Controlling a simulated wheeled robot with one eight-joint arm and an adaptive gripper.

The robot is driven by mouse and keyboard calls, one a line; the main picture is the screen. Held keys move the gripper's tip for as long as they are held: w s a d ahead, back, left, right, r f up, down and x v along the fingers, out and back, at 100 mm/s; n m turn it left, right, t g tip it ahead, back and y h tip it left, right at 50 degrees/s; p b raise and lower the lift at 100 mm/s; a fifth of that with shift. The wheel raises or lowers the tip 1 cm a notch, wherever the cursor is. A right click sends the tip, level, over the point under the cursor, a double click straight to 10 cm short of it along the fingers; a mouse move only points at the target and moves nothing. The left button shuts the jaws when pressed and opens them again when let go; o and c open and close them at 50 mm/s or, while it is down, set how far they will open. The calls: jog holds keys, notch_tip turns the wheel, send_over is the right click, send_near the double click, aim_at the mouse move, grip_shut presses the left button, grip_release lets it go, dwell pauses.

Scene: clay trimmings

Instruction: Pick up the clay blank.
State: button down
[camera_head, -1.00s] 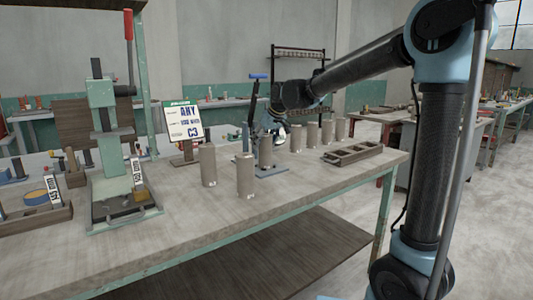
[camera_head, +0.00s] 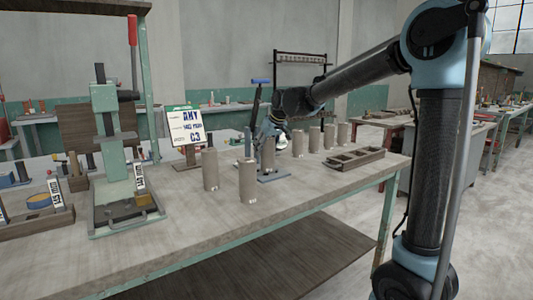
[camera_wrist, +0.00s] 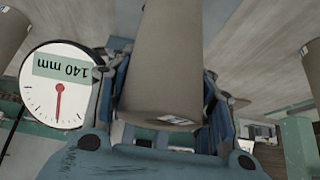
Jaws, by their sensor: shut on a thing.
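A grey-brown cylindrical clay blank (camera_wrist: 168,65) fills the middle of the wrist view, between my gripper's two blue fingers (camera_wrist: 165,105). The fingers are shut on its sides, and a small pale label shows at its near end. In the head view my gripper (camera_head: 265,134) reaches down over the workbench, and the held blank (camera_head: 267,156) stands upright under it, by a blue-based stand (camera_head: 274,176). I cannot tell whether the blank touches the surface below. Other similar blanks (camera_head: 248,182) stand upright on the bench, including one at the left (camera_head: 210,171).
Several blanks (camera_head: 314,140) stand in a row behind, beside a dark slotted tray (camera_head: 355,158). A round dial reading 140 mm (camera_wrist: 58,86) is close to my gripper. A green press (camera_head: 112,150) and a sign (camera_head: 186,126) stand left. The bench front (camera_head: 190,225) is clear.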

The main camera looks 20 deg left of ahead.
notch_tip(320, 180, up, 8)
jog(key=shift+r, duration=0.25)
jog(key=shift+w+d+f+m, duration=0.15)
jog(key=shift+w+m, duration=0.1)
jog(key=shift+m, duration=0.25)
